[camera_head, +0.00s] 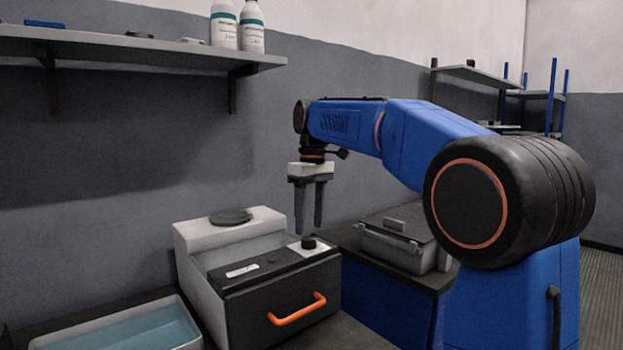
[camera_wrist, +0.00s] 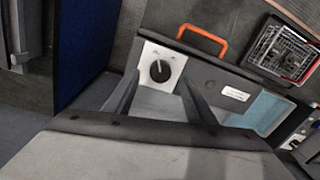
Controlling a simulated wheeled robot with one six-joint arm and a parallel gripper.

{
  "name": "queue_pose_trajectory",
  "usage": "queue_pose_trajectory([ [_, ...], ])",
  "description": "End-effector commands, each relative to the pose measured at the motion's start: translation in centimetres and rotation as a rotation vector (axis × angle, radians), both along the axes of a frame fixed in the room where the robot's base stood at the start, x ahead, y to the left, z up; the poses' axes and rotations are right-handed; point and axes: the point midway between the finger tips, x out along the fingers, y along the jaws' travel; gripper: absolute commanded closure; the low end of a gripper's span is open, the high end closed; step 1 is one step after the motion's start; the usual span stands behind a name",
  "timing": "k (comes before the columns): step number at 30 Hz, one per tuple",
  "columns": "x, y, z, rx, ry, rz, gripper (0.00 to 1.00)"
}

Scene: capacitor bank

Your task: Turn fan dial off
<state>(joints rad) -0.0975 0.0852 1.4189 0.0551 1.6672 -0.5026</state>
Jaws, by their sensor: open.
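The fan dial is a small black knob (camera_head: 308,242) on a white plate at the top right of a grey and black box unit (camera_head: 280,280). In the wrist view the dial (camera_wrist: 160,70) shows a light pointer mark on its face, with small markings on the white plate (camera_wrist: 152,52) around it. My gripper (camera_head: 309,230) points down over the dial, its fingers apart and empty. In the wrist view my gripper (camera_wrist: 158,100) has one finger either side of the dial's line. I cannot tell whether the fingertips touch the dial.
An orange handle (camera_head: 297,309) sticks out from the unit's front. A blue-filled tray (camera_head: 150,325) stands at the left and a grey case (camera_head: 400,240) at the right. A shelf (camera_head: 130,45) with white bottles (camera_head: 252,28) hangs above. A wire basket (camera_wrist: 285,55) shows in the wrist view.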

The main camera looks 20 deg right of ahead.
Motion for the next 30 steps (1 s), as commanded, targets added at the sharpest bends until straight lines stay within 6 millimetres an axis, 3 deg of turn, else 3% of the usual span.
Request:
queue_pose_trajectory([
  [15,0.5,-0.5,10.2,0.0,-0.002,0.0,0.5],
  [22,0.5,-0.7,12.8,0.0,-0.001,0.0,0.5],
  [30,0.5,-0.7,13.6,0.0,0.0,0.0,0.5],
])
